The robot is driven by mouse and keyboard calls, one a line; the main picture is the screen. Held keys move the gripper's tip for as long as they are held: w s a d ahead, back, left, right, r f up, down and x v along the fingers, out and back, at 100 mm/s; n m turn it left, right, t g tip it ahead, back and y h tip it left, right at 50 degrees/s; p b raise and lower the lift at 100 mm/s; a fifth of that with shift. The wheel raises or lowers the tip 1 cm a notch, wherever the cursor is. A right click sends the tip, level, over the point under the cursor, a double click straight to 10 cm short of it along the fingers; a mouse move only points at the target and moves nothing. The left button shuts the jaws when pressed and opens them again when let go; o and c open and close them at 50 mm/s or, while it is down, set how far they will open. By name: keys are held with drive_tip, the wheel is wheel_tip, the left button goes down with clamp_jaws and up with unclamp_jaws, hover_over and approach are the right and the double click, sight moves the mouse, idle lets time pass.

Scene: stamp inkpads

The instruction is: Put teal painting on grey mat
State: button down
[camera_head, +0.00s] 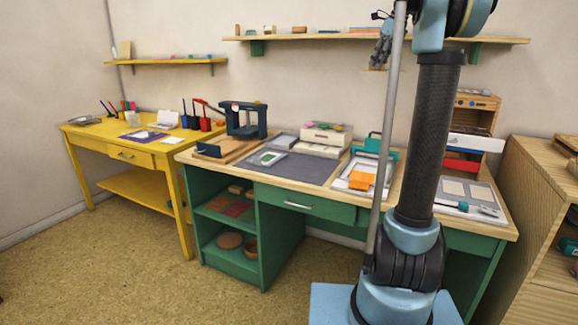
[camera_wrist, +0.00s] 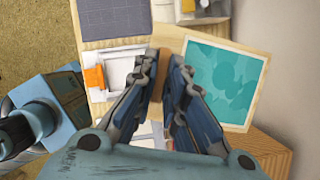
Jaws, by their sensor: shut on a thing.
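The teal painting (camera_wrist: 222,82) has a pale wooden frame and fills the right part of the wrist view. My gripper (camera_wrist: 166,66) is shut on the left side of its frame; the fingers hide part of that edge. In the head view my gripper (camera_head: 382,60) hangs high in front of the wall, with the painting (camera_head: 379,69) seen as a thin edge below it, above the desk. The dark grey mat (camera_head: 310,172) lies on the green desk, left of the gripper. A corner of the mat (camera_wrist: 112,20) shows at the top of the wrist view.
On or around the mat are a small green-and-white item (camera_head: 270,157), a white box (camera_head: 327,136) and a dark press (camera_head: 243,120). The mat's front part is bare. A white tray with orange paper (camera_head: 361,180) lies right of the mat. A wall shelf (camera_head: 290,37) runs behind.

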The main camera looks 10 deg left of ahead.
drive_tip(key=shift+f, duration=0.1)
drive_tip(key=a+f+n, duration=0.2)
drive_tip(key=a+f, duration=1.1)
drive_tip(key=f, duration=0.2)
drive_tip(key=shift+n+g+y, duration=0.4)
drive_tip(key=shift+n+g, duration=0.2)
drive_tip(key=shift+n, duration=0.3)
drive_tip(key=s+a+f, duration=0.3)
drive_tip(key=a+f, duration=0.1)
drive_tip(key=f, duration=0.2)
drive_tip(key=s+a+f, duration=0.3)
drive_tip(key=f, duration=0.3)
drive_tip(key=s+a+f, duration=0.3)
drive_tip(key=a+f, duration=0.1)
drive_tip(key=f, duration=0.3)
drive_tip(key=shift+s+a+f, duration=0.1)
drive_tip(key=shift+a, duration=0.2)
drive_tip(key=shift+f, duration=2.75)
drive_tip(key=c, duration=1.7)
unclamp_jaws()
drive_tip(key=shift+o, duration=0.2)
drive_tip(key=shift+r, duration=0.1)
